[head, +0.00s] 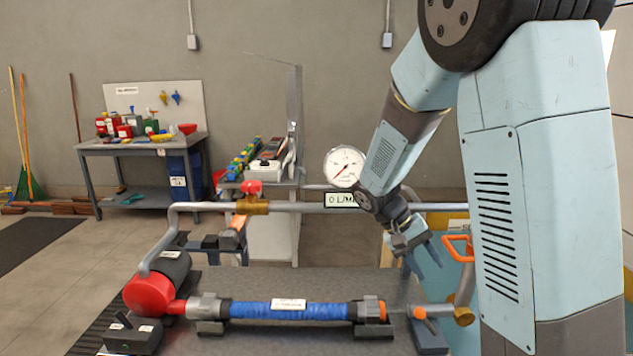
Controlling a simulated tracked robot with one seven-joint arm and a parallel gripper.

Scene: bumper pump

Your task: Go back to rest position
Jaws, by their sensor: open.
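My gripper (428,262) hangs at the end of my arm, right of the middle in the head view. Its fingers point down, apart and empty, above the right end of the pump bench. Below and to its left lies a blue ribbed hose section (330,310) with a white label, seated in grey supports. A red pump (150,293) with a dark motor is at the hose's left end. An orange collar and an orange-handled brass fitting (462,314) are at its right end. The gripper appears clear of all of these.
A metal pipe (300,207) with a red-knobbed valve (251,190) runs across behind the hose. A round gauge (344,166) stands near my arm. An orange handle (457,248) is just right of my gripper. A workbench (140,145) with bottles stands at the back left.

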